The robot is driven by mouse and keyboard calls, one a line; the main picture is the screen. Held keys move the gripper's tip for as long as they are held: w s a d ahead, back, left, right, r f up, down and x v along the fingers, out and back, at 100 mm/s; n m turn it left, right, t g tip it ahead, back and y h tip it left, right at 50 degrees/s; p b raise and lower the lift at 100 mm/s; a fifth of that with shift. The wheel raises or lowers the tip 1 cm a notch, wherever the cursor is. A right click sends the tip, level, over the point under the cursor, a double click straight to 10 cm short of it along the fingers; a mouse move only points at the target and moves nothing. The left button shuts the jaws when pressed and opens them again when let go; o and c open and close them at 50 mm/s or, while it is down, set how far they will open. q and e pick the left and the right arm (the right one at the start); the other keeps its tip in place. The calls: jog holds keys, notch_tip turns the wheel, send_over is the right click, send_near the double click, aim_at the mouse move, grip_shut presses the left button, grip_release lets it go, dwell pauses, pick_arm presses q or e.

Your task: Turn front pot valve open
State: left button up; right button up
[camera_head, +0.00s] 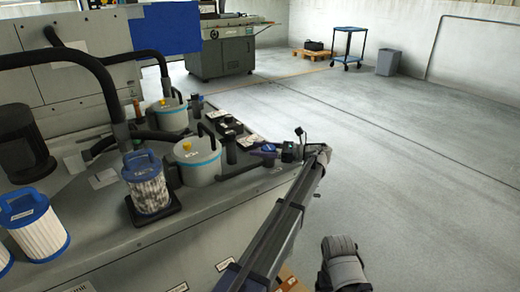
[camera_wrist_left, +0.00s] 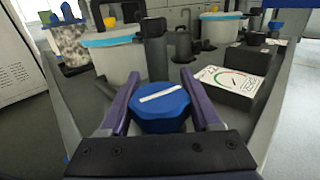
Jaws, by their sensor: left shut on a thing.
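The front pot (camera_head: 198,165) is a white pot with a blue band and a yellow top knob. It also shows in the left wrist view (camera_wrist_left: 118,60). Its valve appears to be the blue faceted knob (camera_wrist_left: 160,115) close by, with a white line across its top. That line runs nearly left to right in the wrist view, its right end slightly higher. My left gripper (camera_wrist_left: 160,88) is shut on the blue knob, one purple finger on each side. In the head view my left gripper (camera_head: 276,152) is at the bench's right end, and the knob is mostly hidden.
A gauge box (camera_wrist_left: 228,85) stands right of the knob. A dark upright post (camera_wrist_left: 155,55) stands just behind it. The rear pot (camera_head: 167,115) is farther back. A filter canister (camera_head: 147,183) stands left of the front pot.

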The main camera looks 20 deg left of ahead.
pick_arm(q)
jog(key=shift+s+n+g, duration=0.1)
jog(key=shift+n+g, duration=0.2)
jog(key=shift+g, duration=0.1)
jog(key=o, duration=1.4)
jog(key=shift+c, duration=0.2)
jog(key=shift+w+d, duration=0.25)
jog(key=shift+d, duration=1)
jog(key=shift+w+d, duration=0.25)
jog(key=shift+d, duration=1.05)
jog(key=shift+w+d, duration=0.25)
jog(key=shift+d, duration=1)
